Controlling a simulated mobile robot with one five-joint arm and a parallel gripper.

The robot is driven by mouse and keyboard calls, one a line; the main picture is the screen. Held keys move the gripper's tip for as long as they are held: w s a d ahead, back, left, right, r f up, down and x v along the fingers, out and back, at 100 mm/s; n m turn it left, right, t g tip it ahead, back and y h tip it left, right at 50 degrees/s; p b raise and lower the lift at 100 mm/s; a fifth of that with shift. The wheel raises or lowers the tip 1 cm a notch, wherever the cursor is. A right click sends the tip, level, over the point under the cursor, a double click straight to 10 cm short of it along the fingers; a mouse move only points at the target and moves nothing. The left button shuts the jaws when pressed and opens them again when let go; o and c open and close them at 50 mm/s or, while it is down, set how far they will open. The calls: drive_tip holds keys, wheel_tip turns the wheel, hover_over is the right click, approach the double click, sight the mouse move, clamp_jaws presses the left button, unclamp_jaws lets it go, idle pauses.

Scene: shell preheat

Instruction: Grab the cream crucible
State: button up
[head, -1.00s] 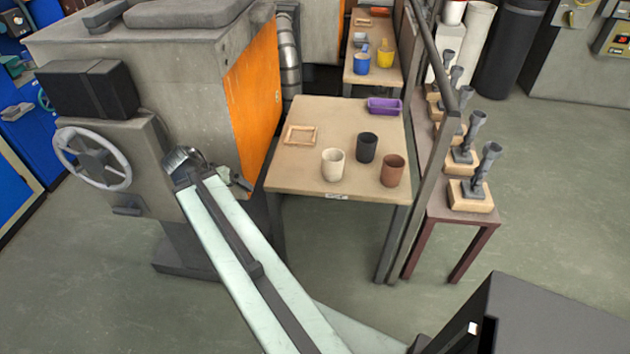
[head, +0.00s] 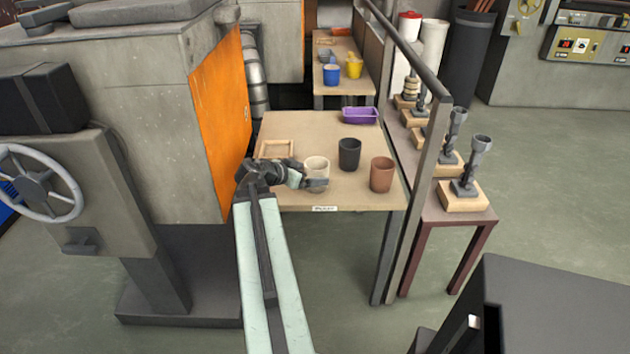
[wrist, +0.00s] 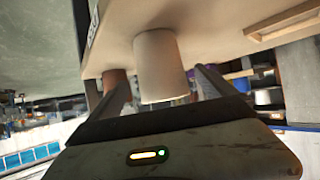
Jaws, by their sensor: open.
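The cream crucible (head: 317,169) stands upright near the front edge of the tan table. My gripper (head: 302,181) is open at the crucible, and partly covers its lower part in the head view. In the wrist view the cream crucible (wrist: 160,65) shows between the two fingers of my gripper (wrist: 162,88), one finger on each side. I cannot tell whether either finger touches it.
A dark crucible (head: 349,154) and a brown crucible (head: 381,174) stand to the right on the table (head: 300,128). A wooden frame (head: 277,149) lies to the left, a purple tray (head: 360,116) behind. An orange-doored furnace (head: 218,110) and a metal-framed screen (head: 420,150) flank the table.

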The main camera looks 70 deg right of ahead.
drive_tip(key=b+x, duration=0.1)
drive_tip(key=x, duration=0.3)
drive_tip(key=shift+d+f+b, duration=0.15)
drive_tip(key=shift+d+b, duration=0.15)
drive_tip(key=shift+b, duration=0.1)
drive_tip(key=c, duration=1.8)
wheel_tip(320, 180, up, 10)
drive_tip(key=p, duration=1)
